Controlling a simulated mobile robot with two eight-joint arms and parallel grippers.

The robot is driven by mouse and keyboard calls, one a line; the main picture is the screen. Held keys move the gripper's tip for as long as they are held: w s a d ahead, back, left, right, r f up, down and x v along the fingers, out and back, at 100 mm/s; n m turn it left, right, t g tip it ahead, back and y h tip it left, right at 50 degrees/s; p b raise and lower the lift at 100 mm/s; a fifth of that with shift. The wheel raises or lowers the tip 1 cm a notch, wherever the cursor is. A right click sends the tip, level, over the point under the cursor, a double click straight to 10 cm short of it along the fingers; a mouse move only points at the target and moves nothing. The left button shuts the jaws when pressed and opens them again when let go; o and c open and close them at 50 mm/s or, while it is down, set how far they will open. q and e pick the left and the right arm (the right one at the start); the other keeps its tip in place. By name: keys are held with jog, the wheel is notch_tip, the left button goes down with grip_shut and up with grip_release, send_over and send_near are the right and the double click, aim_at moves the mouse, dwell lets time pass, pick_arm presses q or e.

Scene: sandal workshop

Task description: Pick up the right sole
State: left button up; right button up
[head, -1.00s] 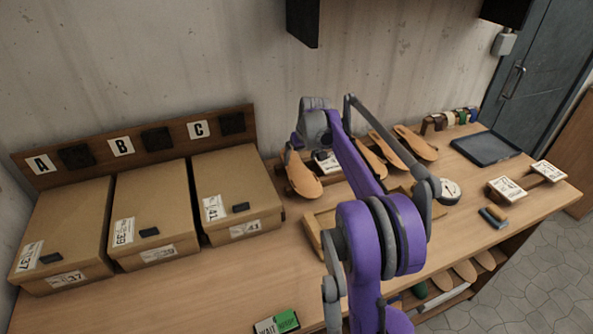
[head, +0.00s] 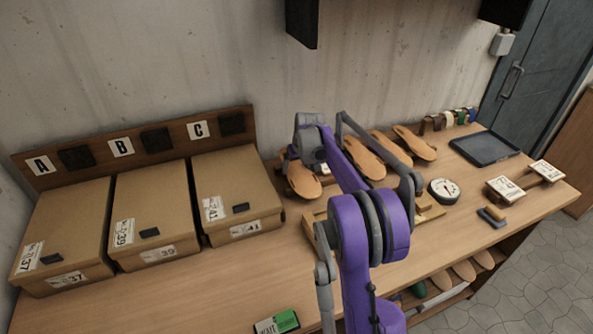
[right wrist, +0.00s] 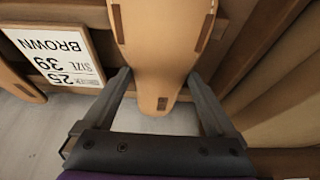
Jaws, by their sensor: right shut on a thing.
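A tan sole (head: 303,182) with a rounded end lies on the rack at the back of the bench, right of the box marked C. In the right wrist view the sole (right wrist: 160,45) runs between the two fingers of my right gripper (right wrist: 160,76). The fingers are shut on its two long edges. Small brown slots show in its face. In the head view my purple right arm hides the fingertips. I cannot tell whether the sole is lifted off its support. My left gripper is not in view.
More soles (head: 414,143) stand to the right. A white size 39 brown card (right wrist: 62,57) is beside the held sole. Three cardboard boxes (head: 152,220) stand left. The bench front left is clear.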

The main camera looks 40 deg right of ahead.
jog(key=shift+c, duration=1.1)
jog(key=shift+r, duration=0.1)
